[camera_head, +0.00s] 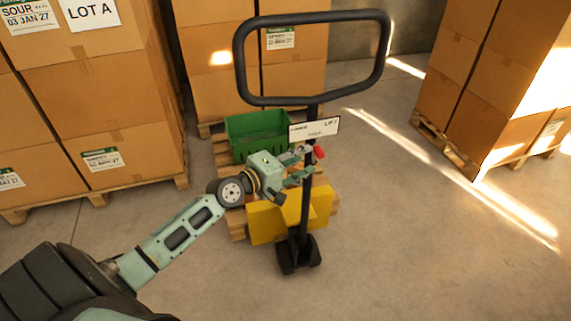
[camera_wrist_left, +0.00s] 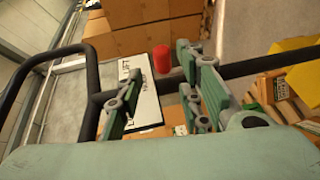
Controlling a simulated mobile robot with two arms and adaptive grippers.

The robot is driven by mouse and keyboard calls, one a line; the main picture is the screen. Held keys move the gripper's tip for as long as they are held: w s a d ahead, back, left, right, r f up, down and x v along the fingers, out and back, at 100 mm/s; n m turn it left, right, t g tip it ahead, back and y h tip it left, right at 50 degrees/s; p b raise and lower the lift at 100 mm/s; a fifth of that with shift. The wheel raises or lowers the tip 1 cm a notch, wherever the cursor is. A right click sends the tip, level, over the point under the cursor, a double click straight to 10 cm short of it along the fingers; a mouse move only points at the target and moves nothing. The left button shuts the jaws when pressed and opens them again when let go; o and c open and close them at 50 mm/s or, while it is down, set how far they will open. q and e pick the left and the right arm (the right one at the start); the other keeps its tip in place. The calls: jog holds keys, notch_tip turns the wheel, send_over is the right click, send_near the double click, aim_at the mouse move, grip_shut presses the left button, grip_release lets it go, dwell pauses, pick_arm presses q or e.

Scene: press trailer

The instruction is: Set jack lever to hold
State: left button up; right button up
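A pallet jack's black loop handle (camera_head: 310,101) stands upright, with a yellow body (camera_head: 265,222) low behind its shaft. The jack lever ends in a red knob (camera_head: 319,152), just under a white label plate (camera_head: 313,129) reading "LIFT" at its right end. My left gripper (camera_head: 300,166) is beside the shaft, close to the knob. In the left wrist view its fingers (camera_wrist_left: 160,90) are apart, and the red knob (camera_wrist_left: 162,62) shows between and beyond the tips, nearer the right finger. I cannot tell whether a finger touches it. My right gripper is not in view.
A green crate (camera_head: 258,136) sits on a wooden pallet (camera_head: 236,222) behind the jack. Stacked cartons stand on pallets at left (camera_head: 100,110), back (camera_head: 215,60) and right (camera_head: 500,75). The concrete floor (camera_head: 420,240) is clear at the front right.

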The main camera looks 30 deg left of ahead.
pick_arm(q)
jog(key=v, duration=0.7)
jog(key=shift+s+r, duration=0.2)
jog(key=shift+a, duration=0.1)
jog(key=s+a+f+m+g+y, duration=0.1)
jog(key=s+a+f+y, duration=0.1)
jog(key=f, duration=0.8)
jog(key=s+a+f+m+g+y, duration=0.1)
jog(key=s+a+f+g, duration=0.15)
jog(key=f, duration=0.65)
jog(key=s+f+m+g+y, duration=0.15)
jog(key=s+f, duration=0.25)
jog(key=f, duration=0.5)
jog(key=s+f+m+g, duration=0.1)
jog(key=s+f+m, duration=0.1)
jog(key=s+f, duration=0.45)
jog(key=s+d+f+m+g, duration=0.3)
jog(key=s+d+f, duration=0.2)
jog(key=s, duration=0.5)
jog(key=s+d+f+m+g, duration=0.2)
jog(key=s+d+f+m, duration=0.2)
jog(key=s+f, duration=0.6)
jog(key=s+d+f+m+g, duration=0.3)
jog(key=s+f, duration=0.5)
jog(key=s, duration=0.4)
jog(key=d+m, duration=0.1)
jog(key=d, duration=0.1)
jog(key=shift+d+g, duration=0.3)
jog(key=shift+w, duration=0.1)
